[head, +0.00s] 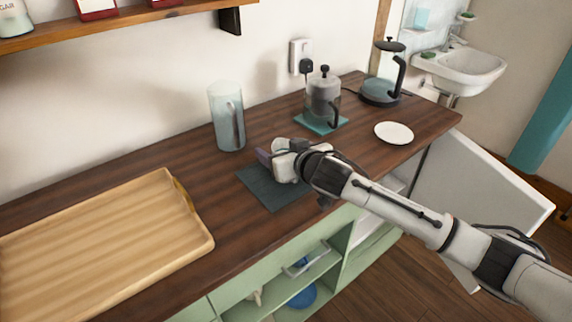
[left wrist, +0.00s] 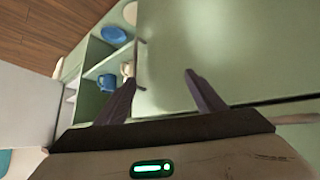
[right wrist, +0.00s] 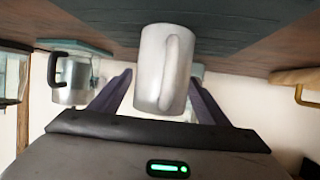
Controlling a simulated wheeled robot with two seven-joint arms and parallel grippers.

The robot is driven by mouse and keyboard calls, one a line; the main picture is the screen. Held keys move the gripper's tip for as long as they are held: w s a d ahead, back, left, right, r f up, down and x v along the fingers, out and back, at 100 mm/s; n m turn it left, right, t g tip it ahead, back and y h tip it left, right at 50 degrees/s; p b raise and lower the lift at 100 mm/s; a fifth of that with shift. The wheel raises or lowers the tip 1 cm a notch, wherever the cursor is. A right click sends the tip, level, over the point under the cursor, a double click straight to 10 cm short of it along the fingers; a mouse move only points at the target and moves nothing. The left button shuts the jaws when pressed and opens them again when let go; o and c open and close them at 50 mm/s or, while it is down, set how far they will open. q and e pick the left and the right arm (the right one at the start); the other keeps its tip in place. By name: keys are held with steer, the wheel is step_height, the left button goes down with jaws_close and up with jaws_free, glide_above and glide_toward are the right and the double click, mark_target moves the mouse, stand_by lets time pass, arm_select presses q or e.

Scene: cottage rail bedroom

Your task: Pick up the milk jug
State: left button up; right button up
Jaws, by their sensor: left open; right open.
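The milk jug (right wrist: 150,68) is white with a handle toward the camera. It shows upside down in the right wrist view, standing on a dark mat (right wrist: 90,22). My right gripper (right wrist: 161,80) is open, with a finger on each side of the jug and a visible gap on the left. In the head view my right gripper (head: 264,157) is low over the dark mat (head: 268,193), and I cannot clearly separate the jug from the white hand there. My left gripper (left wrist: 160,80) is open and empty before a green cabinet front (left wrist: 220,45); it is outside the head view.
A tall glass pitcher (head: 222,120) stands behind the mat. A wooden tray (head: 100,240) lies left. A glass press (head: 322,96) on a teal mat, a white plate (head: 394,132) and a kettle (head: 382,90) are right. An open cabinet door (head: 480,200) juts out below.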

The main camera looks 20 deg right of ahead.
steer(key=c, duration=1.1)
steer(key=shift+w, duration=0.1)
steer(key=shift+c, duration=1.3)
steer(key=shift+r, duration=0.15)
